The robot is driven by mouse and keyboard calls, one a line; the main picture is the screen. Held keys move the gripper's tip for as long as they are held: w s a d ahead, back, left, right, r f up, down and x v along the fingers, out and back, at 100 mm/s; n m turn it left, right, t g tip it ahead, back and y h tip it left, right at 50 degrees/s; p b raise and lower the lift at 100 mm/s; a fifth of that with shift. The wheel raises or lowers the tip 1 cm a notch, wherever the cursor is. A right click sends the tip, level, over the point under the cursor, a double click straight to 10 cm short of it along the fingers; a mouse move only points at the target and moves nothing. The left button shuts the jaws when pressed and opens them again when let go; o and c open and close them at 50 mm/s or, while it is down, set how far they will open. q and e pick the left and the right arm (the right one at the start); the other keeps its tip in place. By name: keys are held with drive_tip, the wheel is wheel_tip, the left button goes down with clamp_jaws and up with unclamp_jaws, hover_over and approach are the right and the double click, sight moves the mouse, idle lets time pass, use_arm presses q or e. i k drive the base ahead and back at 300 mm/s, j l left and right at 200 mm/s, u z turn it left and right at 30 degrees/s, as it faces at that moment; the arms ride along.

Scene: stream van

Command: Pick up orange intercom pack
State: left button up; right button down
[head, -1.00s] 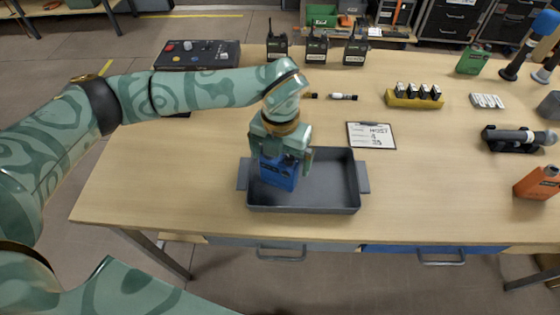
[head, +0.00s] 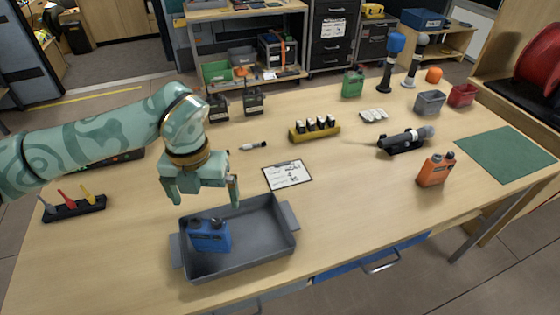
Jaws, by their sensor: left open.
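The orange intercom pack (head: 432,171) stands upright on the right part of the table, near the front edge. A blue pack (head: 210,236) stands in the left part of the grey tray (head: 268,262). My left gripper (head: 204,202) is above the tray's back left side, open and empty, apart from the blue pack. It is far to the left of the orange pack. My right gripper is not in view.
A microphone in a black cradle (head: 404,140) lies behind the orange pack. A green mat (head: 506,153) is to its right. A clipboard (head: 287,175), a yellow battery holder (head: 315,133) and a green pack (head: 352,84) are on the table. Bare tabletop lies between tray and orange pack.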

sight(434, 170)
drive_tip(key=z, duration=1.2)
